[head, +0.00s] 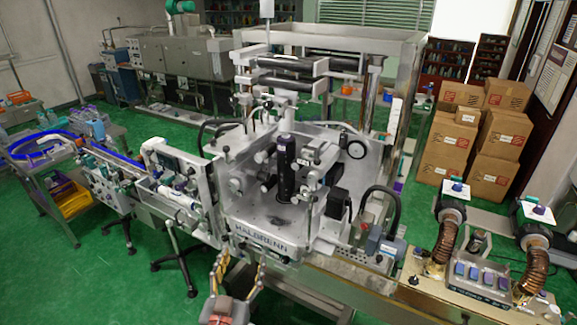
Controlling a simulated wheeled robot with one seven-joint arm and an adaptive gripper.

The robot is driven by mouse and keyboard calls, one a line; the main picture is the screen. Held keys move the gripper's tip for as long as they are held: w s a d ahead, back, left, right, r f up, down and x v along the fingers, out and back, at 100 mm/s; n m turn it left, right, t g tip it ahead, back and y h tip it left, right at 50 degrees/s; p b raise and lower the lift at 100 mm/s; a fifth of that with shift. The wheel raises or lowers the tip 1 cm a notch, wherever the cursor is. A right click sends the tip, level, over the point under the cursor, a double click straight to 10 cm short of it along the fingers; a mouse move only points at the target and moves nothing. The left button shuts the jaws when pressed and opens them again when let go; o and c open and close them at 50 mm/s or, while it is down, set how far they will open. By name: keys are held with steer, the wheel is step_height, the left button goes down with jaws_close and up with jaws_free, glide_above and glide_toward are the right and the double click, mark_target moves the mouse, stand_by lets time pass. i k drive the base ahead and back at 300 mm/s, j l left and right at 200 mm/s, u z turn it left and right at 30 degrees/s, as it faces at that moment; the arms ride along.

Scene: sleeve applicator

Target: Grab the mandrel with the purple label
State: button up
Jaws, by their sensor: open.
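My gripper (238,268) is at the bottom centre, its two yellow-and-dark fingers pointing up and spread apart with nothing between them. It is in front of the sleeve machine marked HALBRENN (262,238). A black upright cylinder (286,165) stands in the middle of this machine and may be a mandrel; I see no purple label on it. I cannot tell for sure which thing is the mandrel with the purple label. A small purple piece (540,210) sits on a white plate at the far right, too small to identify.
A conveyor (340,272) runs along the machine's front. At the right stand copper-coloured hoses (445,243) and a control box (482,278). Cardboard boxes (448,150) are stacked at the back right. A cart (35,165) stands at the left. Green floor (185,295) is open at the lower left.

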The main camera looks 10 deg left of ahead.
mark_target(286, 142)
steer(key=i, duration=1.35)
